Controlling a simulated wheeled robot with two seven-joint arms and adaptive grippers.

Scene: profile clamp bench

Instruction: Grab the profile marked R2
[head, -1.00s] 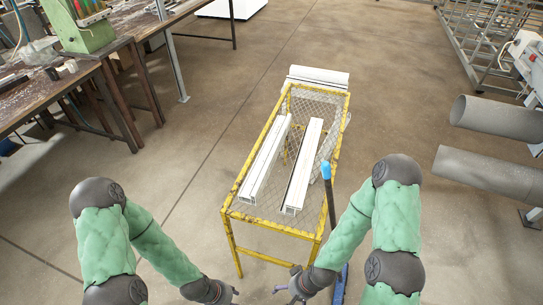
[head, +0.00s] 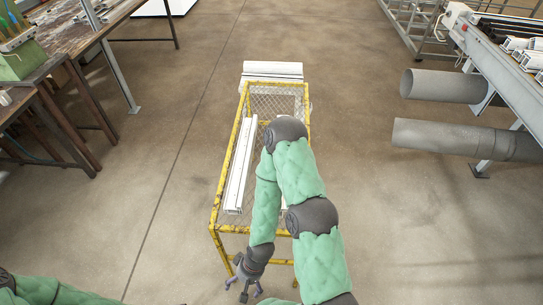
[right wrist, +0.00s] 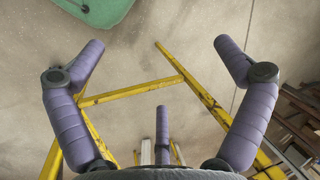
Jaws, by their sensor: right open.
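Two long white profiles lie lengthwise on the yellow wire-mesh cart (head: 217,200). The left profile (head: 240,165) is mostly in view. The right profile (head: 284,222) is largely hidden behind my right arm. No R2 marking can be read on either. My right gripper (head: 244,290) is open and empty, low at the cart's near end, short of the profiles. In the right wrist view its purple fingers (right wrist: 160,60) are spread above the floor and yellow cart bars. My left gripper is out of view; only part of its arm shows at lower left.
More white profiles (head: 272,71) lie at the cart's far end. A cluttered workbench (head: 62,50) stands on the left. Large grey pipes (head: 455,138) and a machine (head: 500,60) are on the right. The floor around the cart is clear.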

